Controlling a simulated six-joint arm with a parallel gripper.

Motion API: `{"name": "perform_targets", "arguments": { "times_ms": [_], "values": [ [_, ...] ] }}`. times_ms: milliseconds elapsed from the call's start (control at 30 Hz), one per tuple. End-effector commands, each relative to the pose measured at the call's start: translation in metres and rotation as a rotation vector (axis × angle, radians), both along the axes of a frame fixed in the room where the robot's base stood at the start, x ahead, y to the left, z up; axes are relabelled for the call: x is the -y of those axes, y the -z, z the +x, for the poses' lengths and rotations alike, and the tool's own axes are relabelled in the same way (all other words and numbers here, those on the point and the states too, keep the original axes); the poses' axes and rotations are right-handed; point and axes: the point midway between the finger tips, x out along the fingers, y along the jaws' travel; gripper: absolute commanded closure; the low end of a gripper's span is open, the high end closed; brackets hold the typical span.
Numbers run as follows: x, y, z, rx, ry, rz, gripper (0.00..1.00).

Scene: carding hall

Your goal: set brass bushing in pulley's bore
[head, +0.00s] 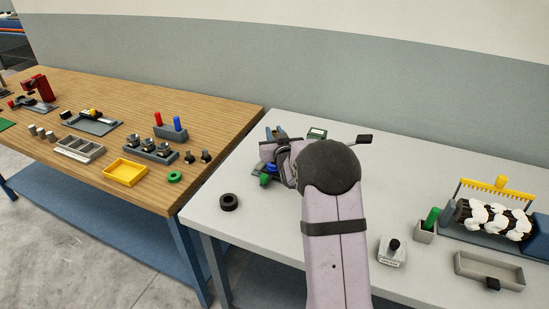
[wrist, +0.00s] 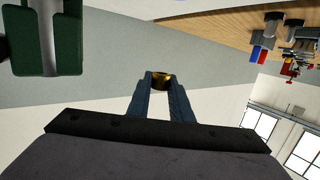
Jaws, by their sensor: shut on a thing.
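The brass bushing (wrist: 162,77) shows in the wrist view as a small gold ring between the tips of the two dark blue fingers. My gripper (wrist: 161,84) is shut on it and holds it clear of the surfaces in that view. In the head view my arm reaches over the grey table, and the bushing cannot be made out. I cannot pick out the pulley for certain; my arm hides part of the table. A green slotted body (wrist: 46,38) is cut off at the upper left of the wrist view.
On the grey table (head: 225,180) a black ring (head: 229,202) lies near the left edge. A stamp-like block (head: 392,250), a grey tray (head: 489,270) and a yellow comb (head: 497,190) stand at right. The wooden table (head: 100,180) holds a yellow tray (head: 125,172) and a green ring (head: 174,177).

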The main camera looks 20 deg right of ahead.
Motion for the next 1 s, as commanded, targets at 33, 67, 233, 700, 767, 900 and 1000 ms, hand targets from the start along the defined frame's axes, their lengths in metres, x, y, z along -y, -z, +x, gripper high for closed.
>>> {"name": "perform_targets", "arguments": {
  "times_ms": [33,67,233,700,767,900,1000],
  "values": [
    [0.000,0.009,-0.001,-0.006,0.000,0.001,1.00],
    [0.000,0.013,0.000,-0.005,0.000,0.001,1.00],
    [0.000,0.035,0.000,-0.002,0.000,-0.001,1.00],
    [0.000,0.064,0.000,-0.004,0.000,0.001,1.00],
    [0.000,0.071,0.000,-0.003,0.000,0.001,1.00],
    [0.000,0.081,0.000,-0.001,0.000,-0.001,1.00],
    [0.000,0.083,0.000,0.000,0.000,-0.001,1.00]
  ]
}}
